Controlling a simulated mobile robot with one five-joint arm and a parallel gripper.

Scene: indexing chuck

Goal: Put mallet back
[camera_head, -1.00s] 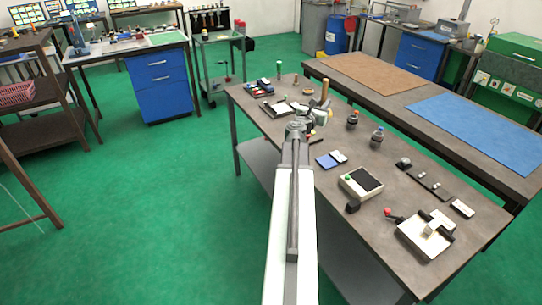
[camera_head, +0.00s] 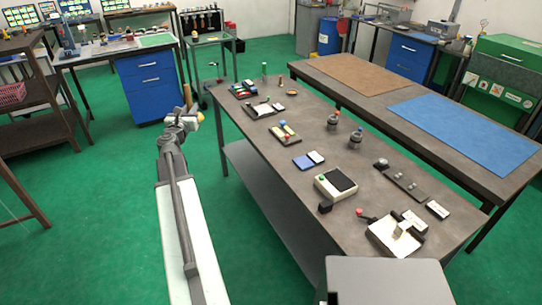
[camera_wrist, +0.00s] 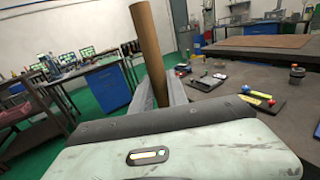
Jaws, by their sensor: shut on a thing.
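In the wrist view the handle (camera_wrist: 149,50) stands nearly upright, slightly tilted, between the fingers of my gripper (camera_wrist: 160,93). The rest of the mallet is hidden there by the gripper body.
The workbench (camera_head: 290,185) holds several small items: a tray with balls (camera_head: 285,134), a white box with a dark top (camera_head: 336,185), and dark knobbed pieces (camera_head: 356,138). Open floor lies left.

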